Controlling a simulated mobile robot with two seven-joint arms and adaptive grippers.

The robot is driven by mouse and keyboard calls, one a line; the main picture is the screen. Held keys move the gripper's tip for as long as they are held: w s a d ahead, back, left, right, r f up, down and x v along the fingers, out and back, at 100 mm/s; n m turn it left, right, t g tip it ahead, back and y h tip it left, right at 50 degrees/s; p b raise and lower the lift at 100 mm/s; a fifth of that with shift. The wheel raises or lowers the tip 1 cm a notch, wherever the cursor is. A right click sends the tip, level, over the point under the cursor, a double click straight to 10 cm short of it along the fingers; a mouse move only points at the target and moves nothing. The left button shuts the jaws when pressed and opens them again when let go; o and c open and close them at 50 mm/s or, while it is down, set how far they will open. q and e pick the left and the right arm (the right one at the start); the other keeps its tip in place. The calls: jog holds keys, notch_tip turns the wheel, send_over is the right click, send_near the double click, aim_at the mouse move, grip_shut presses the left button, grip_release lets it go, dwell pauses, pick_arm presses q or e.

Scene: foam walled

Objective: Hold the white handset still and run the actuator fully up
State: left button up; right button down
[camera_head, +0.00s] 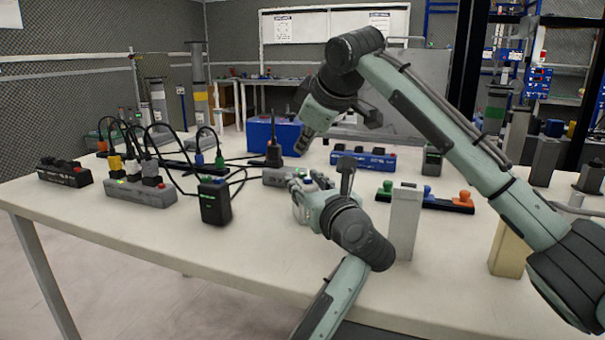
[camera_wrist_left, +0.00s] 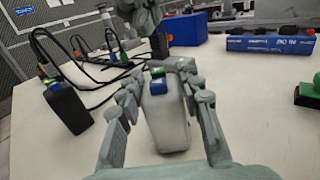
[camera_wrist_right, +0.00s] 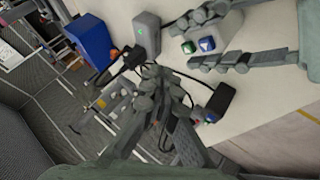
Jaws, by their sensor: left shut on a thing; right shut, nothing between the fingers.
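The white handset (camera_wrist_left: 167,122) stands upright in the left wrist view, with a green and a blue button on top. My left gripper (camera_head: 300,188) is shut around its sides, and the fingers hide much of it in the head view. In the right wrist view the handset (camera_wrist_right: 203,58) shows its buttons facing up between the left fingers. My right gripper (camera_head: 302,140) is above and behind the handset, apart from it. Its fingers (camera_wrist_right: 150,92) are shut and empty. I cannot tell which thing is the actuator.
A grey box (camera_wrist_right: 147,33) with a green light and a black plug sits behind the handset. A black handset (camera_head: 215,203) stands to the left, with loose cables around it. A pale upright block (camera_head: 405,222) stands right of my left wrist. A blue box (camera_head: 258,137) is behind.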

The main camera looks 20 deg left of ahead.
notch_tip(320, 180, up, 2)
jog(key=shift+r, duration=0.25)
dwell(0.5)
pick_arm(q)
jog(key=o, duration=1.3)
jog(key=shift+s+d, duration=0.1)
